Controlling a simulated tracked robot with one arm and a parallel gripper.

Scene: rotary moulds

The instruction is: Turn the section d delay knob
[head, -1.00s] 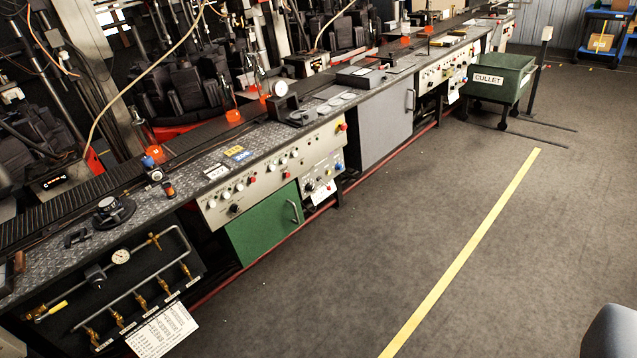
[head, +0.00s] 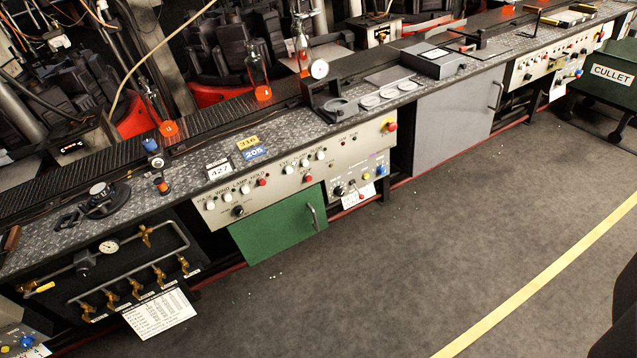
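A cream control panel (head: 290,178) on the bench front carries white, red and black controls. A black knob (head: 238,211) sits low on its left part. A further cream panel (head: 540,66) with small controls is at the upper right. I cannot read which knob is marked section d delay. My gripper is not seen; nothing touches these panels.
A green door (head: 280,222) and a grey cabinet (head: 455,118) line the bench front. Brass valves and pipes (head: 140,275) are at the lower left. A green CULLET cart (head: 605,90) stands at the right. The floor (head: 400,260) before the bench is clear, with a yellow line (head: 540,290).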

